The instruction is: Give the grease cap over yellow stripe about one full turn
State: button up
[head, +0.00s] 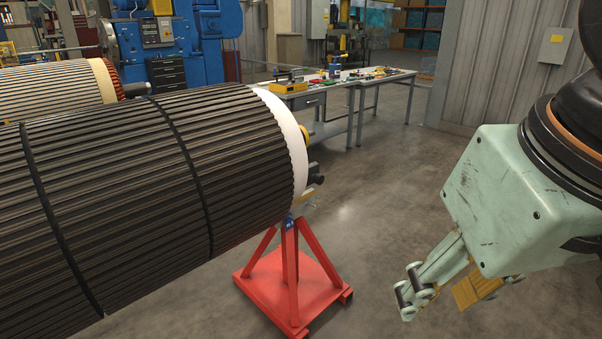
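My gripper (447,290) hangs at the lower right of the head view, over bare floor. Its two fingers are spread with a gap between them, and nothing shows in it. It is well to the right of the dark ribbed rotor (150,170) and apart from it. The rotor's right end has a white ring (289,133). Beyond it, a yellow part (305,132) and a dark round part (317,180) stick out. The end face is turned away, so I cannot make out a grease cap or a yellow stripe.
A red stand (293,285) is under the rotor's right end. A workbench (340,85) with tools stands behind. A second rotor (50,85) and a blue machine (200,40) are at the back left. Open floor lies between stand and gripper.

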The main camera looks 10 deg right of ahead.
jog(key=w+a+f+n+g+y, duration=0.1)
jog(key=w+a+n+g+y, duration=0.15)
jog(key=w+a, duration=0.55)
jog(key=w+a+n+g+y, duration=0.15)
jog(key=w+a+y, duration=0.3)
jog(key=w, duration=0.65)
jog(key=w+a+f+n+t+y, duration=0.1)
jog(key=w+f+n+y, duration=0.1)
jog(key=w, duration=1)
jog(key=w+a+f+n+t+y, duration=0.1)
jog(key=w+f+t+y, duration=0.15)
jog(key=w, duration=0.85)
jog(key=w+d+f+n+t+y, duration=0.15)
jog(key=w+d+f, duration=0.3)
jog(key=w, duration=0.55)
jog(key=w+d+f+m+t+y, duration=0.1)
jog(key=w+d+f+t, duration=0.3)
jog(key=w, duration=0.6)
jog(key=w+d+f+t+h, duration=0.3)
jog(key=w+d+f+t, duration=0.2)
jog(key=w+d+f, duration=0.8)
notch_tip(320, 180, down, 4)
jog(key=shift+d+r, duration=0.1)
jog(key=shift+d, duration=0.8)
